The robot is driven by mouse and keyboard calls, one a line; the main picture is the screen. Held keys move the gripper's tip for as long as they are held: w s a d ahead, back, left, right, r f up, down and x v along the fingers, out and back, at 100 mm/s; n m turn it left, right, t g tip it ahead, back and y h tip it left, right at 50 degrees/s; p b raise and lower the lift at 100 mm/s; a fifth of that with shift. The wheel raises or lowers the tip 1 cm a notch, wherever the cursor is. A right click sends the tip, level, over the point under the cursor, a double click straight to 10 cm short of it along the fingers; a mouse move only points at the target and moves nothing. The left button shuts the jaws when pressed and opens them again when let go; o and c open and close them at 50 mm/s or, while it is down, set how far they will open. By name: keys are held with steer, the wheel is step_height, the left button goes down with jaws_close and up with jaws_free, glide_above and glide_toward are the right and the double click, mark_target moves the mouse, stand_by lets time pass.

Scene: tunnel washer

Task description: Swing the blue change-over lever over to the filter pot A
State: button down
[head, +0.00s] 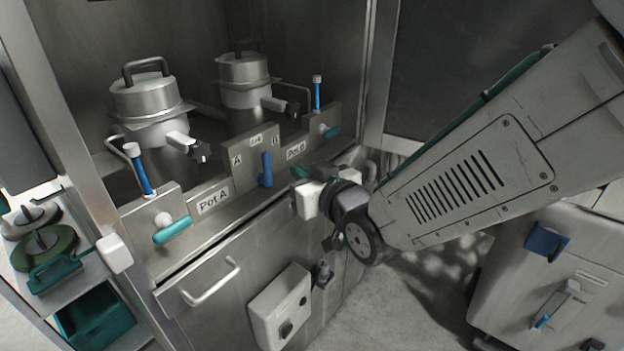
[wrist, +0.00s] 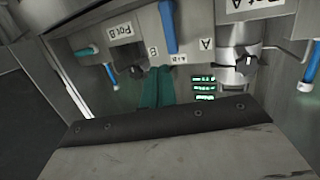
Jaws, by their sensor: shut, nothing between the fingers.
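The blue change-over lever (head: 266,169) stands about upright on the steel panel between the letters A and B. It also shows in the wrist view (wrist: 168,27), where the picture is upside down. Filter pot A (head: 145,100) stands at left behind the "Pot A" label (head: 213,200). Filter pot B (head: 245,80) stands at right behind the "Pot B" label (head: 296,150). My gripper (head: 299,172) is to the right of the lever, apart from it in the head view. Its teal fingers (wrist: 157,72) are shut and empty.
A bar handle (head: 212,285) and a white box (head: 281,307) are on the front below.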

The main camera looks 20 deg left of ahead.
mark_target(266, 160)
steer(key=x, duration=0.9)
steer(key=shift+w+a, duration=0.2)
steer(key=shift+w, duration=0.05)
steer(key=shift+s+a+r, duration=0.1)
steer(key=shift+s+a, duration=0.15)
steer(key=shift+s, duration=0.45)
steer(key=shift+s+a, duration=0.3)
steer(key=shift+s, duration=0.35)
stand_by(0.4)
steer(key=shift+s+a+f, duration=0.2)
steer(key=shift+s, duration=0.3)
steer(key=shift+s+a+f, duration=0.15)
steer(key=shift+s+a, duration=0.1)
steer(key=shift+s, duration=0.25)
stand_by(0.4)
steer(key=shift+s+r, duration=0.1)
steer(key=shift+r, duration=0.2)
steer(key=v, duration=1)
